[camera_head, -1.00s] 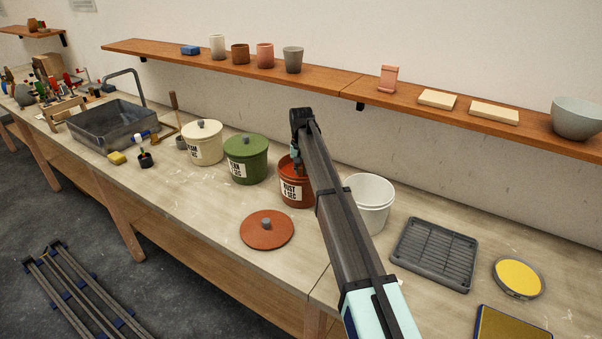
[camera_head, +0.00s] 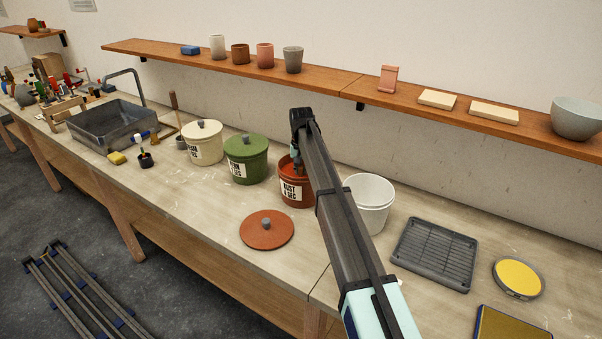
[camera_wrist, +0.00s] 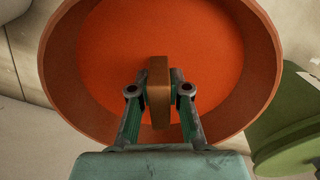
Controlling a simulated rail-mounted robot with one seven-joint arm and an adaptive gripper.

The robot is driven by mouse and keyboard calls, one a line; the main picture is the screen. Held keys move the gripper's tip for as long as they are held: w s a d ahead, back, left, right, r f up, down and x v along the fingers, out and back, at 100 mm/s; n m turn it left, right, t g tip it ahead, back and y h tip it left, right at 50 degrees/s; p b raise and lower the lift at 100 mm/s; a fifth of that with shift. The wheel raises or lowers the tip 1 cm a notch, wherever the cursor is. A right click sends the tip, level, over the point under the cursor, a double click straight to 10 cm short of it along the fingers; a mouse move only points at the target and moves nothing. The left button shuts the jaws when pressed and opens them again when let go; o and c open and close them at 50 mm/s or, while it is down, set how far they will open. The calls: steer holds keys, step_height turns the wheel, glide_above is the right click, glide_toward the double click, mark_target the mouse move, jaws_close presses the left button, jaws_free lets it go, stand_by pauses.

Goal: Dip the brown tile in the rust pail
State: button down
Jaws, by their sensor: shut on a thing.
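The rust pail (camera_head: 292,194) stands open on the bench, with a white label on its front. In the wrist view the pail's brown rim (camera_wrist: 58,60) surrounds a bright orange glaze surface (camera_wrist: 215,50). My gripper (camera_wrist: 159,92) is shut on the brown tile (camera_wrist: 159,68), which is held upright between the fingertips over the pail's opening. I cannot tell whether the tile's lower end touches the glaze. In the head view my gripper (camera_head: 296,160) is at the pail's mouth, partly behind my arm, and the tile is hard to make out.
A rust lid (camera_head: 266,230) lies on the bench in front of the pail. A lidded green pail (camera_head: 246,160) stands close on the left, a cream pail (camera_head: 204,143) beyond it. A white bucket (camera_head: 371,205) and a grey rack (camera_head: 434,254) are to the right. A shelf (camera_head: 330,80) runs behind.

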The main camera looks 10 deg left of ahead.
steer(key=shift+r+p, duration=1.35)
steer(key=shift+r, duration=1.75)
steer(key=shift+r, duration=0.1)
steer(key=shift+r+p, duration=1.05)
steer(key=shift+r, duration=1.35)
